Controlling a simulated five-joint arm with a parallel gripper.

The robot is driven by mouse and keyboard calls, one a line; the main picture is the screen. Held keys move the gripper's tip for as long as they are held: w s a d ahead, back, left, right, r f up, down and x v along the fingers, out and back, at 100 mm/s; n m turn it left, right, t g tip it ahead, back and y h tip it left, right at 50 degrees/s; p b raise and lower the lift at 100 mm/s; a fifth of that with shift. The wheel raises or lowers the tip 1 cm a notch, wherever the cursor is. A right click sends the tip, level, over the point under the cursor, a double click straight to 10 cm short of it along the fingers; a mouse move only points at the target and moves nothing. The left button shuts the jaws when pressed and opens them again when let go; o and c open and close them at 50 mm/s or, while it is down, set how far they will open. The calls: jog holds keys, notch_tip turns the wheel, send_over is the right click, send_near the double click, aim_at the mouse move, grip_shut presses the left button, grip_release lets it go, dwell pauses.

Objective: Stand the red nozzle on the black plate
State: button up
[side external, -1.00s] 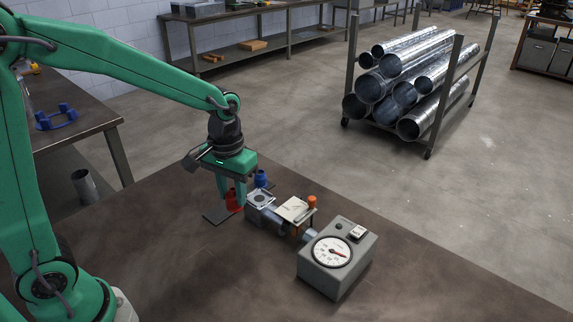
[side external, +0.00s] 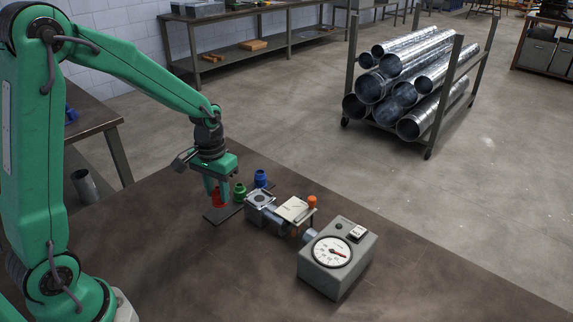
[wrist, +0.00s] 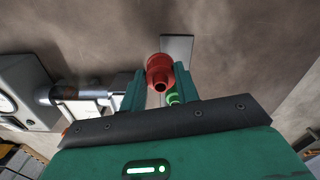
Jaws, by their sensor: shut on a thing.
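My gripper (side external: 215,198) is shut on the red nozzle (side external: 219,201), which it holds roughly upright at the near-left end of the black plate (side external: 212,219). In the side view the nozzle overlaps the plate; whether its base touches it, I cannot tell. In the wrist view the red nozzle (wrist: 160,70) sits between the two fingers, with the plate (wrist: 177,47), looking grey, behind it. A finger hides part of the nozzle in the side view.
A green nozzle (side external: 240,192) and a blue nozzle (side external: 261,179) stand to the right of my gripper. The near bench top is clear.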

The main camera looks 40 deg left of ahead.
jog(key=shift+w+a+f, duration=0.25)
jog(key=shift+a+f, duration=0.25)
jog(key=shift+a, duration=0.25)
jog(key=shift+w+a+f, duration=0.25)
jog(key=shift+a+f, duration=0.2)
jog(key=shift+a, duration=0.3)
jog(key=shift+f, duration=2)
jog(key=shift+f, duration=0.15)
jog(key=o, duration=0.9)
jog(key=shift+o, duration=0.2)
notch_tip(320, 180, up, 12)
jog(key=shift+r, duration=0.2)
